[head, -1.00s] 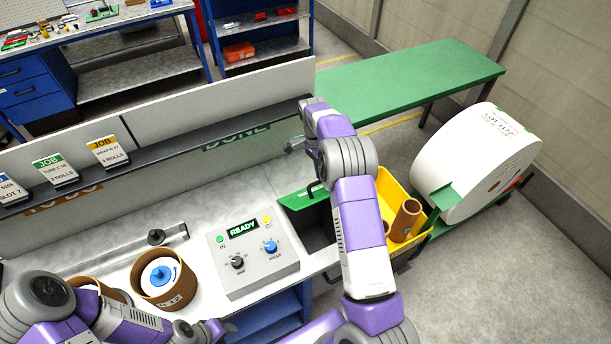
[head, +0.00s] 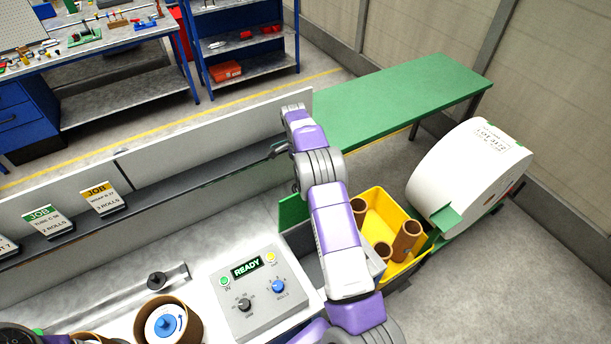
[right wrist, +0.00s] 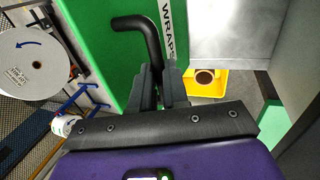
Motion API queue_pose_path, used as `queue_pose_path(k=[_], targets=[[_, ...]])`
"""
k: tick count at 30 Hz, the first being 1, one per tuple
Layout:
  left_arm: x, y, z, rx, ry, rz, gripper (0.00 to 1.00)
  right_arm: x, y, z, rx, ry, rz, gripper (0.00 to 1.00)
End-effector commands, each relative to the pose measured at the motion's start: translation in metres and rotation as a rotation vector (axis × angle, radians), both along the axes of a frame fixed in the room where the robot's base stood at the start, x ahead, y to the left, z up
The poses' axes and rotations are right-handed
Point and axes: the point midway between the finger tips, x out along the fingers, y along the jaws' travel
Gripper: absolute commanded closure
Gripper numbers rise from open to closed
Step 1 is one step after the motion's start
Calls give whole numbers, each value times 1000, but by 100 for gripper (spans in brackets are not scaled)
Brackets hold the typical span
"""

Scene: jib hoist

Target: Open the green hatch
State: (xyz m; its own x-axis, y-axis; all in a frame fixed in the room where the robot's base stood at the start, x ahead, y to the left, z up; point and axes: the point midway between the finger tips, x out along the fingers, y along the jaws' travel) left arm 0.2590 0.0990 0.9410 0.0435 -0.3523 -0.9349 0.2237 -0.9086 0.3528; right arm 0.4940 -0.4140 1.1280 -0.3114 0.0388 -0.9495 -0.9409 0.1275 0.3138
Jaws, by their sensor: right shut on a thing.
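The green hatch (head: 291,211) is at the right end of the bench, beside the control box, partly hidden behind my right arm. It stands raised and tilted up. In the right wrist view the green hatch panel (right wrist: 105,45) carries a white "WRAPS" label and a bent black handle (right wrist: 147,30). My right gripper (right wrist: 162,75) is shut on the handle's end, its fingers on either side. My left gripper is out of view; only part of that arm shows at bottom left.
The control box (head: 262,292) reads READY. A yellow bin (head: 376,215) with brown tubes stands right of the bench. A big white roll (head: 470,165) lies beyond it. A green table (head: 400,105) is behind. A low wall (head: 230,140) runs along the bench's back.

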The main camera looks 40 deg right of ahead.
Motion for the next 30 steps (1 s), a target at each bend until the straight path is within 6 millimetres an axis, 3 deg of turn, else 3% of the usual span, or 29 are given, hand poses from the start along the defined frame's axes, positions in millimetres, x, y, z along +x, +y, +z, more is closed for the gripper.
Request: queue_pose_path(k=[1,9,10,15,25,30], targets=[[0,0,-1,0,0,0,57,-2,2,-10,9,13,-1,100],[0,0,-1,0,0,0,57,-3,2,-10,8,14,-1,100],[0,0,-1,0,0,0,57,-3,2,-10,8,14,-1,84],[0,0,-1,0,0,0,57,-2,2,-8,6,12,1,60],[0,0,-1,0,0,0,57,0,1,-3,3,10,2,60],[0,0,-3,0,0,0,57,6,0,13,2,7,2,60]])
